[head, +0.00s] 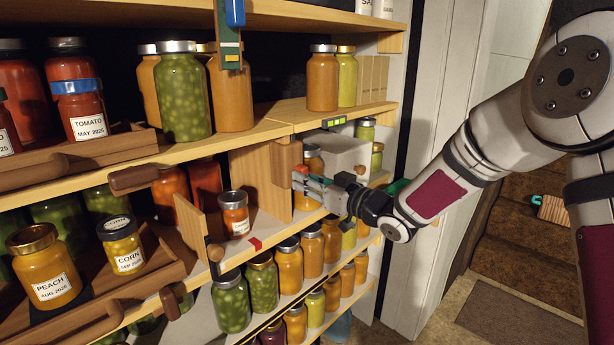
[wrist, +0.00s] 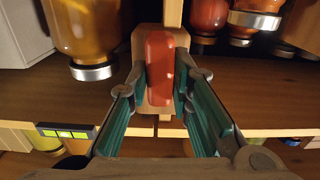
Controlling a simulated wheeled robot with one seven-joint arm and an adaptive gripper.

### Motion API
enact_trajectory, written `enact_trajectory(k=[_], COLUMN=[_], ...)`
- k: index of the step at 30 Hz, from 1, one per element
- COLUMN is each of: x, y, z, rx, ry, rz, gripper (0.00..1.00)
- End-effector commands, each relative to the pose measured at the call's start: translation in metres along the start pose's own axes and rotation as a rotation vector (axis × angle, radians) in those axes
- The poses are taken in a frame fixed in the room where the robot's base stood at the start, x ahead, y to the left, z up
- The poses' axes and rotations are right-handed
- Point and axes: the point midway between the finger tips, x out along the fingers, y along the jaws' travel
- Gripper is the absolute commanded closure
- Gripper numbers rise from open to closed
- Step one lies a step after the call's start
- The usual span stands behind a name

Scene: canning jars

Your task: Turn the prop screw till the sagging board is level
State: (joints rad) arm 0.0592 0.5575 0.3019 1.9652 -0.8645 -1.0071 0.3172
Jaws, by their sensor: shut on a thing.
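The board (head: 318,112) is a pale shelf section at upper right, with a small level (head: 334,122) showing yellow-green segments on its front edge. The level also shows in the wrist view (wrist: 65,131); its bubble is too small to read. Beneath the board is a wooden block (head: 288,158), with a red handle (wrist: 160,68) in front of it, which I take for the prop screw's. My gripper (head: 303,178) reaches in from the right and is shut on the red handle, with a teal finger on each side (wrist: 162,95). The screw's thread is hidden.
Jars stand close around: orange ones (head: 312,160) beside and behind my gripper, a small labelled jar (head: 234,215) to its left. A grey box (head: 345,150) stands behind it.

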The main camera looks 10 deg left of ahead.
Motion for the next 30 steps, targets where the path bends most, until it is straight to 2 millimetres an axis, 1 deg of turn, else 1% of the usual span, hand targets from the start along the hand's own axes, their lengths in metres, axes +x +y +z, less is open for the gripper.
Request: enact_trajectory(k=[6, 18, 19, 21, 30], x=[-0.0007, -0.0007, -0.0007, -0.0006, -0.0009], y=[0.0006, 0.0005, 0.0005, 0.0004, 0.0003], z=[0.0023, 0.0029, 0.0029, 0.0026, 0.0011], rx=[0.036, 0.039, 0.039, 0.039, 0.037], ry=[-0.005, -0.006, -0.006, -0.005, -0.002], rz=[0.001, 0.001, 0.001, 0.001, 0.000], gripper=[1.00, 1.00, 0.73, 0.60, 0.60])
